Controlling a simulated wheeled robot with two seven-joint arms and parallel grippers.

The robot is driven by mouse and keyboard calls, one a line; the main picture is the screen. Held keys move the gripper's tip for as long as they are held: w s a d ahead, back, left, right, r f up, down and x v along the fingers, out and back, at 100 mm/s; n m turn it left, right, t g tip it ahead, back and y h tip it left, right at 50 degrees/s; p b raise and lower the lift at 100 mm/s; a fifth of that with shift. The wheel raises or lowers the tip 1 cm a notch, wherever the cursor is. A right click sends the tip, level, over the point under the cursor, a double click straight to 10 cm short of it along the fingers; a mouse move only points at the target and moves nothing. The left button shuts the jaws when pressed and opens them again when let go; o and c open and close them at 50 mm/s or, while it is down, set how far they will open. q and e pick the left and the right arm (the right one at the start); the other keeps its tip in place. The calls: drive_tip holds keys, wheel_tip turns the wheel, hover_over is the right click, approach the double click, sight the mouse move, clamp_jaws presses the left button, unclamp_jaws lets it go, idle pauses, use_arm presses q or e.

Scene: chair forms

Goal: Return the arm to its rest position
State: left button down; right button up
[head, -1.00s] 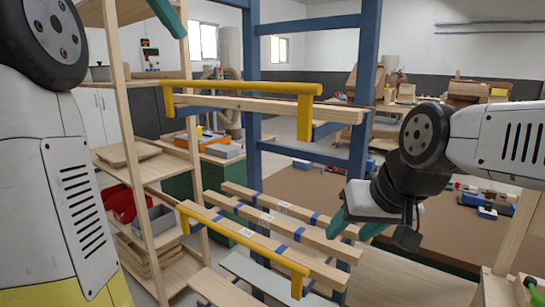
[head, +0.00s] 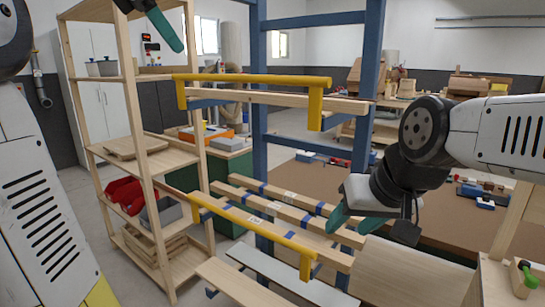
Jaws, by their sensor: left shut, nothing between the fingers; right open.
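My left gripper (head: 166,32) shows at the top left, with its green fingers pointing down and to the right; it is shut and empty. Its arm runs along the left edge, and the links between are out of frame. My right gripper (head: 352,228) is at the right centre on its bent arm, pointing down, with its green fingers apart and nothing between them. It hangs in front of the wooden beams (head: 316,221) in the picture; I cannot tell whether it touches them.
A blue frame (head: 259,150) carries an upper wooden beam (head: 285,99) and yellow bars (head: 250,80). A lower yellow bar (head: 255,237) is in front. A wooden shelf unit (head: 146,190) stands at left, behind my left gripper. A wooden stand (head: 490,285) is at lower right.

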use_arm(q)
drive_tip(key=s+d+f+m, duration=0.2)
drive_tip(key=s+f+m, duration=0.3)
drive_tip(key=f+m, duration=0.3)
drive_tip(key=s+d+f+m+y, duration=0.1)
drive_tip(key=s+f+m, duration=0.5)
drive_tip(key=f, duration=0.7)
drive_tip(key=s+d+f+m+y, duration=0.1)
drive_tip(key=s+d+f+m, duration=0.2)
drive_tip(key=f+m, duration=0.7)
drive_tip(key=shift+s+d+f+m, duration=0.2)
drive_tip(key=shift+s+f+m, duration=0.2)
drive_tip(key=shift+s+f, duration=0.6)
